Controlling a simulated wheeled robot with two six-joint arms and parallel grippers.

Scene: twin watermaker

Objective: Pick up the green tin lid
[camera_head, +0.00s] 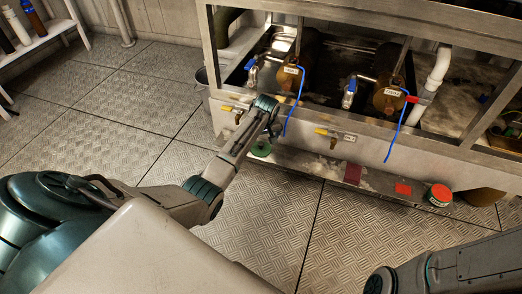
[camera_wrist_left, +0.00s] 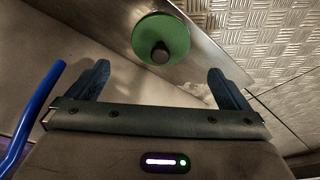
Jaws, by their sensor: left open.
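The green tin lid (camera_head: 261,149) lies on the narrow metal ledge at the foot of the tank frame. In the left wrist view the lid (camera_wrist_left: 178,35) is a flat green disc with a dark round knob at its middle. My left gripper (camera_head: 268,112) is above the lid in the head view. In the left wrist view its two fingers (camera_wrist_left: 158,70) are wide apart and empty, and the lid shows beyond them, between their lines. My right arm shows at the lower right of the head view, but its gripper is out of frame.
Blue cables (camera_head: 388,143) hang from the tank; one (camera_wrist_left: 38,115) is left of my fingers. Yellow-handled taps (camera_head: 335,135) stick out above. The plate floor (camera_head: 110,120) is clear.

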